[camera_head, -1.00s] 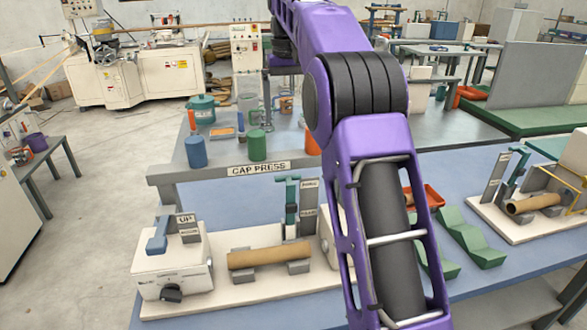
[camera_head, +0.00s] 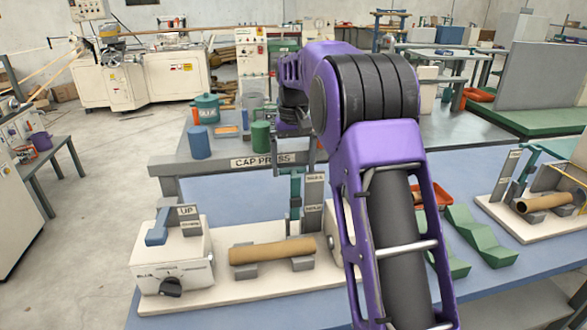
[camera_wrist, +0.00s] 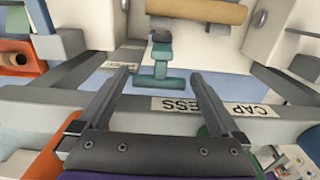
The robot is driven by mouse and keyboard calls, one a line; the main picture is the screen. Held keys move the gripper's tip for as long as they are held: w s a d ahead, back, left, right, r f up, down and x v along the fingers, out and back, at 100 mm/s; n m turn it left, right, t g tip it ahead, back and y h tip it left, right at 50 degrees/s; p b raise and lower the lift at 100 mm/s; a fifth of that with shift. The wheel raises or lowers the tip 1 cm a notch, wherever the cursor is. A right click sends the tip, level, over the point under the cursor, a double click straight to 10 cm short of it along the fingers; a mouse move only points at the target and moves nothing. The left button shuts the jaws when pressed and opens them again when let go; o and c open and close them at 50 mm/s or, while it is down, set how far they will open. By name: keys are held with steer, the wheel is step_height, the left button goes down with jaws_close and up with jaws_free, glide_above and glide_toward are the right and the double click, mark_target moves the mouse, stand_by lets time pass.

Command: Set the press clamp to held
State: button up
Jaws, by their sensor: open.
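The press clamp is a teal T-shaped lever (camera_head: 295,190) standing upright behind a brown tube (camera_head: 272,250) on the cream base at the front. A grey post (camera_head: 314,195) with two small labels stands just right of it; the labels are too small to read. In the wrist view the teal crossbar (camera_wrist: 160,81) appears between my gripper's fingertips (camera_wrist: 162,77). The two grey fingers are wide apart, with gaps on both sides of the crossbar. I cannot tell how far beyond the fingertips it lies. My arm hides most of the gripper in the head view.
The CAP PRESS sign (camera_head: 263,160) is on the edge of the grey table behind. A cream box (camera_head: 172,258) with a blue lever and dark knob stands left of the tube. Green wedge blocks (camera_head: 475,240) lie to the right. Blue bench shows between base and sign.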

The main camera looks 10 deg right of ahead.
steer(key=shift+f, duration=0.2)
jaws_close()
stand_by(0.5)
